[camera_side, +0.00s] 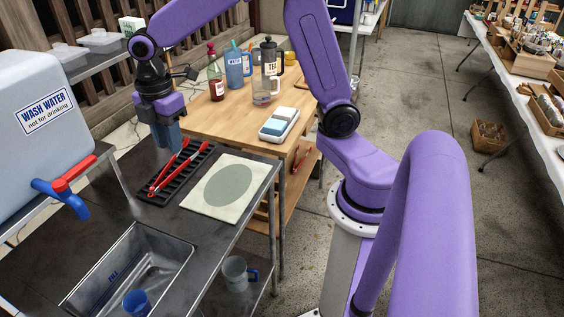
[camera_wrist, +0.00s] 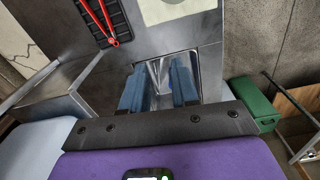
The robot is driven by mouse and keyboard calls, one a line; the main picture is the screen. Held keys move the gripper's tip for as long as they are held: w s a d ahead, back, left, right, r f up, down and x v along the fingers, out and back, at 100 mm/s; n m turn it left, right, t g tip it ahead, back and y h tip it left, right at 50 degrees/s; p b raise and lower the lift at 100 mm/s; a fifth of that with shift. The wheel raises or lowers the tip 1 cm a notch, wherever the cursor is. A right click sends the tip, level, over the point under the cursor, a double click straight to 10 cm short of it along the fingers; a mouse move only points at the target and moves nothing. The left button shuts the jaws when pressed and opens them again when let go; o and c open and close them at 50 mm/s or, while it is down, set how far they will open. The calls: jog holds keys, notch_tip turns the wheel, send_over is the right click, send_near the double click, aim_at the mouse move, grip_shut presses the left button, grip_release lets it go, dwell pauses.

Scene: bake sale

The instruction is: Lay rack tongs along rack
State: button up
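The red tongs (camera_side: 170,170) lie on the black slatted rack (camera_side: 146,197) on the dark metal counter. Their two arms spread toward the far end of the rack and meet near its close end, so they run roughly along it. In the wrist view the tongs (camera_wrist: 103,22) and the rack (camera_wrist: 124,31) show at the top left, with part of both cut off by the frame. My gripper (camera_side: 166,138) hangs near the rack's far end, apart from the tongs. In the wrist view its blue-grey fingers (camera_wrist: 157,88) are spread, with nothing between them.
A pale mat with a grey-green oval (camera_side: 197,201) lies right of the rack. A metal sink (camera_side: 91,277) with a blue cup (camera_side: 137,303) is in front. The wash water tank (camera_side: 40,125) stands left.

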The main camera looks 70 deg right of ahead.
jog(key=s+d+f+m, duration=0.1)
jog(key=s+m, duration=0.3)
jog(key=s, duration=2.1)
jog(key=shift+s+d+f, duration=0.15)
jog(key=shift+s+d, duration=0.15)
jog(key=shift+d, duration=0.25)
